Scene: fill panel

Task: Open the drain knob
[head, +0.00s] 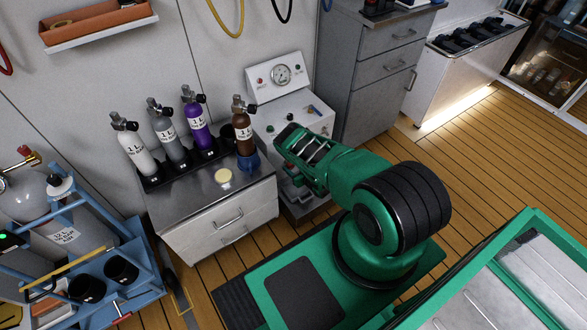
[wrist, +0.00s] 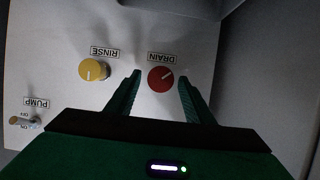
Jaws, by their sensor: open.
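The drain knob (wrist: 161,78) is a round red knob with a pale pointer mark. It sits on the grey panel face (wrist: 130,25) under an upside-down DRAIN label, in the wrist view. My gripper (wrist: 160,90) is open, with one green finger on each side of the knob in the picture. I see gaps between the fingers and the knob; I cannot tell how far the tips are from the panel. In the head view, my gripper (head: 287,141) is at the fill panel (head: 272,112), and my arm hides the drain knob.
A yellow RINSE knob (wrist: 93,70) is left of the drain knob, and a PUMP switch (wrist: 25,121) is at the lower left. A pressure gauge (head: 281,74) tops the panel. A cabinet (head: 232,212) with several bottles stands to the left; a grey drawer cabinet (head: 375,75) stands to the right.

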